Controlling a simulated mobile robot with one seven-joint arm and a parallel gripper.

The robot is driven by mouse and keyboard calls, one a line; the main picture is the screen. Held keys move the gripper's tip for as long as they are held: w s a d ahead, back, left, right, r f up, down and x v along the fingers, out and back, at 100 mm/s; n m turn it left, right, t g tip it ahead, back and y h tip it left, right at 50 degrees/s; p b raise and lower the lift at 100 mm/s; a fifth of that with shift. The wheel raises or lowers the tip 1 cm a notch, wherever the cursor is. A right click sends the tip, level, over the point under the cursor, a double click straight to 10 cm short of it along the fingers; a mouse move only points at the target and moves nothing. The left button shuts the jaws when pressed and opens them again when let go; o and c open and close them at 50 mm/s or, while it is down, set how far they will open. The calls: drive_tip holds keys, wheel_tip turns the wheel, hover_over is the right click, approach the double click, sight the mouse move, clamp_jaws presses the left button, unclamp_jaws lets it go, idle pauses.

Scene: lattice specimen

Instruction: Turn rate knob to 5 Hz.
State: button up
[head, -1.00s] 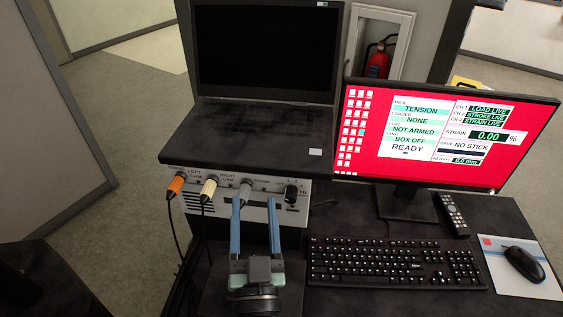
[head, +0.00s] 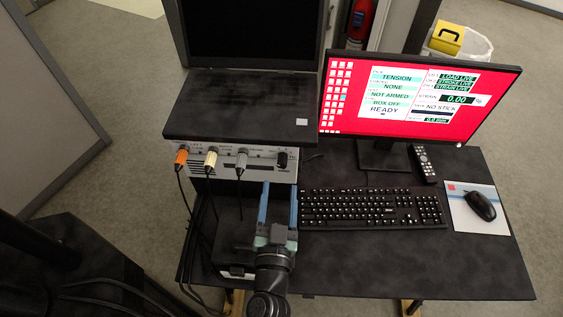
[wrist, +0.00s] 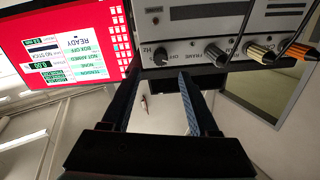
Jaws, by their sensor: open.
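The rate knob (head: 283,158) is a small black knob at the right end of the grey control box's front panel (head: 262,174). In the wrist view the knob (wrist: 160,57) shows upside down beside an "HZ" label; I cannot read its setting. My gripper (head: 279,188) is open and empty, its two blue fingers pointing at the box, just below and in front of the knob. In the wrist view the fingertips of my gripper (wrist: 167,76) lie on either side of the knob's line, apart from it.
Orange (head: 181,157), cream (head: 210,159) and grey (head: 241,160) cable plugs stick out left of the knob. A laptop (head: 245,105) sits on the box. A keyboard (head: 370,207) lies close right of my gripper, with a red-screened monitor (head: 415,105) behind it.

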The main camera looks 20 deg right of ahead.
sight(282, 165)
drive_tip(key=x, duration=0.7)
drive_tip(key=shift+w+d+b, duration=0.1)
drive_tip(key=shift+w+b, duration=0.25)
clamp_jaws()
